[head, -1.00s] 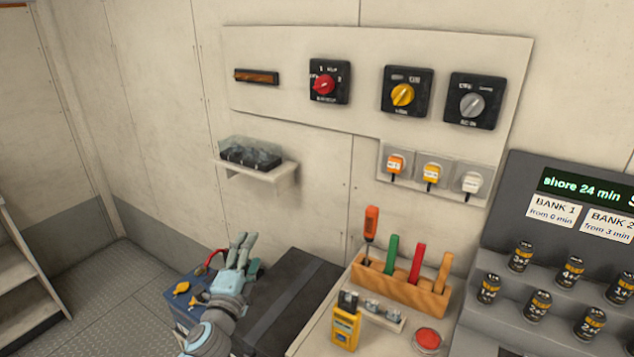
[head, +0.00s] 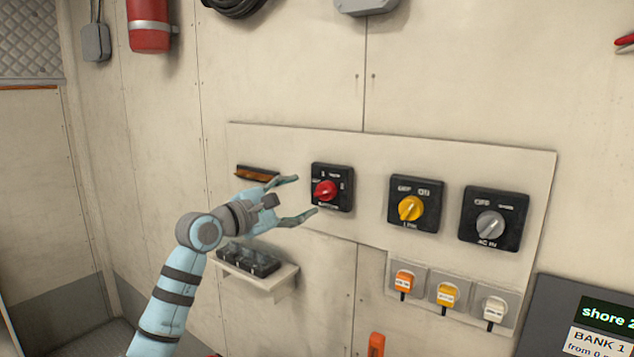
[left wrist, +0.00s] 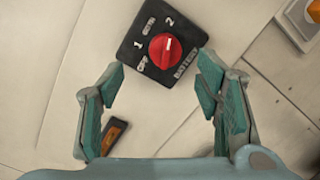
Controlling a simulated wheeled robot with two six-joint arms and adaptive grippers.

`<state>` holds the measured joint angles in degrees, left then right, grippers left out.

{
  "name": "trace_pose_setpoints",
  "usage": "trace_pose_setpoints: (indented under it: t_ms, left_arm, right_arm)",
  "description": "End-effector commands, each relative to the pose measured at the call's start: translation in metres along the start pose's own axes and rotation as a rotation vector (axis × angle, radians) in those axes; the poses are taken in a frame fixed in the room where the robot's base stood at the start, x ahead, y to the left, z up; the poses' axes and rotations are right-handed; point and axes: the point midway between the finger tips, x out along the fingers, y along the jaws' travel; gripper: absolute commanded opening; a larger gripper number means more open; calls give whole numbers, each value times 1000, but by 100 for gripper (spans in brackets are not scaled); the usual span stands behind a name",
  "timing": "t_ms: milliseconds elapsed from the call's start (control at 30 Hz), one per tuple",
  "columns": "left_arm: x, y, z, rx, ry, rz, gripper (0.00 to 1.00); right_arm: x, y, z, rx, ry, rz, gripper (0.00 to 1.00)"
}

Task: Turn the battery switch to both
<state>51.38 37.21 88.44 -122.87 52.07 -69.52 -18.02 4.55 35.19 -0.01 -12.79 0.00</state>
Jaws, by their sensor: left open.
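The battery switch (head: 326,190) is a red knob on a square black plate on the wall panel. In the left wrist view, the red knob (left wrist: 163,54) shows a short white mark on its upper part, on the side toward the "2"; its exact setting is hard to tell. Labels "1", "2" and smaller words ring it, with "BATTERY" along one edge. My left gripper (head: 306,195) is open and empty, just left of the switch in the head view. In the left wrist view its fingers (left wrist: 162,65) stand apart on either side below the knob, not closed on it.
A yellow-knob switch (head: 411,208) and a grey-knob switch (head: 490,224) sit to the right on the same panel (head: 290,140). Several plugs (head: 446,296) are below them. A small shelf (head: 270,281) with a dark box is under my left gripper. An orange-brown strip (head: 256,173) is behind it.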

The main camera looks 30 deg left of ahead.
Motion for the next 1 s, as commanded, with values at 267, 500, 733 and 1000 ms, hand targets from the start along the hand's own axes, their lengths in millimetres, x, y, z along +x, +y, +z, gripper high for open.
trace_pose_setpoints:
  t_ms: [267, 500, 733, 1000]
  left_arm:
    - [56, 0, 4, -5, -6, -3, 58]
    - [64, -2, 2, -2, -5, -4, 58]
    - [64, -3, 2, -3, -5, -4, 38]
    - [64, -2, 2, -4, -5, -3, 10]
  right_arm:
    - [-16, 1, -19, 2, 30, 0, 40]
    - [-16, 1, -21, 2, 33, 0, 40]
    - [-16, 1, -12, 1, 18, 0, 40]
    - [-16, 1, -14, 1, 21, 0, 40]
